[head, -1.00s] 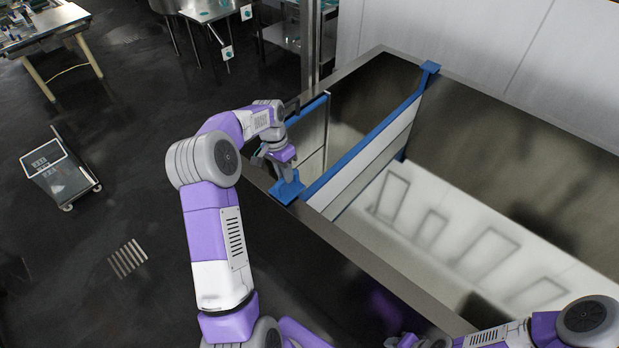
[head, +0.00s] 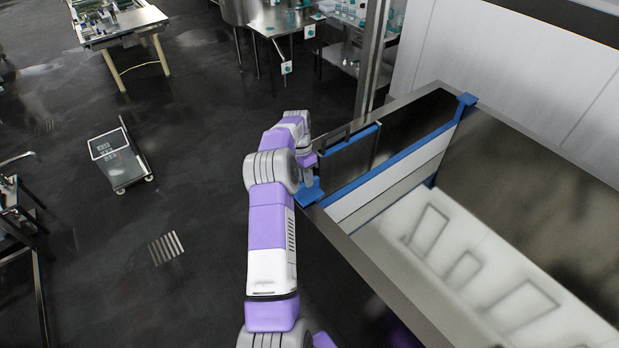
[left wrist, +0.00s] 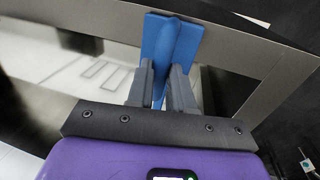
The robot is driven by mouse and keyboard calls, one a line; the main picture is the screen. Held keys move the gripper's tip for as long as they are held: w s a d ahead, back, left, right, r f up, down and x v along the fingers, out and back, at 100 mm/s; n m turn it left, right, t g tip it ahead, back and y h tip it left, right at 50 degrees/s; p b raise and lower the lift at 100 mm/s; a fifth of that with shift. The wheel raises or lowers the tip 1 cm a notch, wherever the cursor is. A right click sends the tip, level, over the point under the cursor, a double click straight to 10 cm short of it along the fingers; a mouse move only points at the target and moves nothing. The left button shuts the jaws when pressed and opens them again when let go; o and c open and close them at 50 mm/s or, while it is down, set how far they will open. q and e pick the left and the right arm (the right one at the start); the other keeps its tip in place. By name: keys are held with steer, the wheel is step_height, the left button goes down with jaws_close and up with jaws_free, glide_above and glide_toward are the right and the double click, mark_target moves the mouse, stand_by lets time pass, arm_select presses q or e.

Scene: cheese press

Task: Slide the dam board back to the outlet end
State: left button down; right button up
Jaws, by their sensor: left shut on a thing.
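The dam board (head: 393,187) is a white panel with a blue top edge. It spans the steel vat (head: 360,252) crosswise, with blue end pieces resting on both rims. My left gripper (head: 309,180) is at the near end piece, on the rim closest to me. In the left wrist view my left gripper (left wrist: 162,90) has its two dark fingers on either side of the upright blue rib of the board's end piece (left wrist: 172,35), shut on it. The far end piece (head: 467,100) sits on the opposite rim. My right gripper is out of the head view.
The pale vat floor (head: 470,260) shows several dark rectangular outlines. A grey cart (head: 118,165) stands on open dark floor to the left. Steel tables stand farther back.

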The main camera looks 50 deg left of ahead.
arm_select(q)
steer(key=shift+a+r, duration=0.15)
steer(key=shift+a, duration=0.15)
steer(key=c, duration=1.4)
jaws_free()
steer(key=o, duration=0.4)
steer(key=v, duration=0.7)
steer(key=shift+r+p, duration=0.25)
steer(key=shift+p, duration=0.05)
